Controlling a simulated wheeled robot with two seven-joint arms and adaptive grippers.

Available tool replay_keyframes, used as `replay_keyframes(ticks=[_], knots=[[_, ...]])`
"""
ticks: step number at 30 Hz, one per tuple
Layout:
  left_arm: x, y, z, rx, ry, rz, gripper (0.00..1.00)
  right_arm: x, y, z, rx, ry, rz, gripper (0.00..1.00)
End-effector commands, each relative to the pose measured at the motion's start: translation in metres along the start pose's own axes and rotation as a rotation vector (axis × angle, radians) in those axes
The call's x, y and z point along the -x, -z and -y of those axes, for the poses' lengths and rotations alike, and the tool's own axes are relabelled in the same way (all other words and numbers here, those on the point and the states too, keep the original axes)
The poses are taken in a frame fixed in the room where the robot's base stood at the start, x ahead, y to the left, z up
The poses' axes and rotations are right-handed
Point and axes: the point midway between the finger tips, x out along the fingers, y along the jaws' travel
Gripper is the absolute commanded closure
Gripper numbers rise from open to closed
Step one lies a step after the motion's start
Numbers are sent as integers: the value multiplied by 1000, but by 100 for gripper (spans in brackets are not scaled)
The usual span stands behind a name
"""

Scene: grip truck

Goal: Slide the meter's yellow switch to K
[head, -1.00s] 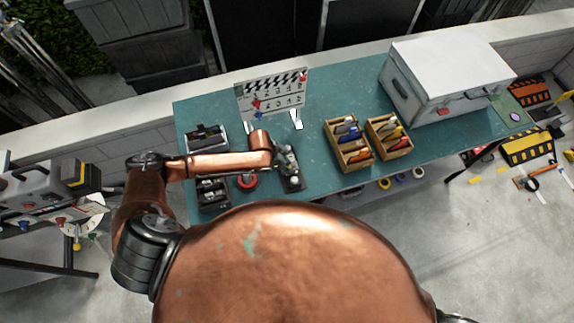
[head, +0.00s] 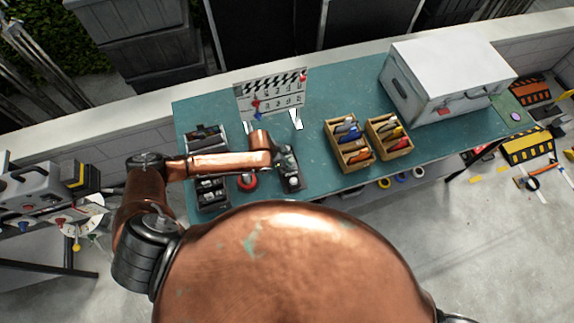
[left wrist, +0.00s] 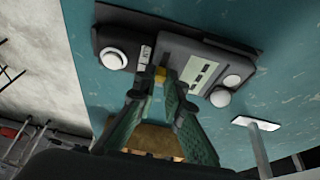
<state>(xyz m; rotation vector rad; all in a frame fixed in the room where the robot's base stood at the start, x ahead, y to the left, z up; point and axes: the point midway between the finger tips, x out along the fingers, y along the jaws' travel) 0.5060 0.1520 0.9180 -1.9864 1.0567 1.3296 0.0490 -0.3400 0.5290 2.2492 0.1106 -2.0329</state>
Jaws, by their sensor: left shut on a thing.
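The meter (head: 291,182) is a dark grey box lying near the front edge of the green table. In the left wrist view the meter (left wrist: 185,50) shows a pale display, white round knobs and a small white label with unreadable letters. Its small yellow switch (left wrist: 160,74) sits beside the label. My left gripper (left wrist: 158,84) has its fingertips at the yellow switch and is shut on it, partly hiding it. In the head view my left gripper (head: 283,158) is over the meter. My right gripper is not in view.
A clapperboard (head: 272,95) stands behind the meter. Two wooden boxes (head: 343,160) of coloured items are to its right. Black trays (head: 211,192) and a red roll (head: 247,181) lie to its left. A white case (head: 450,75) stands at the right.

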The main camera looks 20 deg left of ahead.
Motion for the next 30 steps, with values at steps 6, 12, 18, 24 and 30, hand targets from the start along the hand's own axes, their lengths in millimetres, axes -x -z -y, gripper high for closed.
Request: replay_keyframes(ticks=[6, 12, 18, 24, 30], knots=[[-6, 22, 0, 0, 1, -4, 100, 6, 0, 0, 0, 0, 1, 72], [-7, 21, 1, -1, 1, -4, 100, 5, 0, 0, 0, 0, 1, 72], [-7, 21, 1, -1, 1, -3, 80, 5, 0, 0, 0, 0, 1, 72], [-7, 20, 0, 0, 1, -2, 72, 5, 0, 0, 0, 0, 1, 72], [-6, 20, 0, 0, 1, -2, 72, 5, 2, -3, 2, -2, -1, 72]])
